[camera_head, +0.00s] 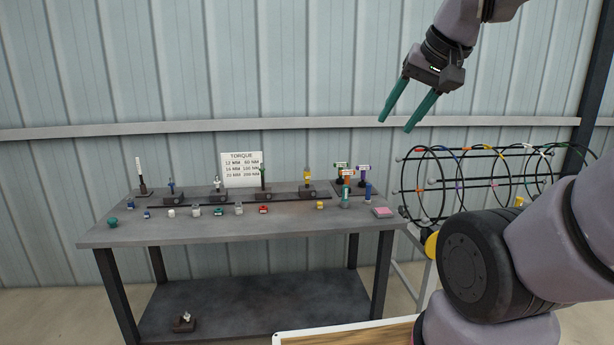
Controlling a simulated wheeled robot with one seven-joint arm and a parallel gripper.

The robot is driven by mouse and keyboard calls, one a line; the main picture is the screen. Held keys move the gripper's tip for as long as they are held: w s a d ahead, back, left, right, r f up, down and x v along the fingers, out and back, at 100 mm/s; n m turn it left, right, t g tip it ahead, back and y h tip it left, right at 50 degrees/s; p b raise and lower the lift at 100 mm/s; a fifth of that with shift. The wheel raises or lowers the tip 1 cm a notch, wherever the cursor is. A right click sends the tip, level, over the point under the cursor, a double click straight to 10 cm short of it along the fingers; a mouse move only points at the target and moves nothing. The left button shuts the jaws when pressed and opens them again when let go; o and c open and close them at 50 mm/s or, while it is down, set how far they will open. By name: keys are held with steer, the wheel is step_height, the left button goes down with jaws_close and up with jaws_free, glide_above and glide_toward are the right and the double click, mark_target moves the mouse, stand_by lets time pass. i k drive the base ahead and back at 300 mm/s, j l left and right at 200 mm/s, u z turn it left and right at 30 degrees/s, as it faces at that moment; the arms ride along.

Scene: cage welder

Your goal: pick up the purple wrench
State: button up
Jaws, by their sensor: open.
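A small upright tool with a purple top (362,168) stands at the back right of the grey workbench (250,229). It looks like the purple wrench, but it is too small to make out its full shape. Tools with green tops (341,166) stand just left of it, close beside it. My gripper (396,124) hangs in the air above and to the right of these tools, its two teal fingers apart and pointing down-left. It is open, with nothing between the fingers, and apart from everything on the bench.
Teal (345,198) and blue (368,191) cylinders stand in front of the wrenches, near a pink pad (382,211). Several small parts and tool stands line the bench. A TORQUE sign (242,169) stands behind. A wire cage (475,180) stands right of the bench.

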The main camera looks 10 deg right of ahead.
mark_target(362, 184)
steer(key=i+l+u, duration=0.15)
steer(key=i+l, duration=0.45)
steer(key=i+l+u, duration=0.1)
steer(key=i+l, duration=0.4)
steer(key=l, duration=0.15)
steer(key=i+l+u, duration=0.15)
steer(key=i+l, duration=0.4)
steer(key=l, duration=0.15)
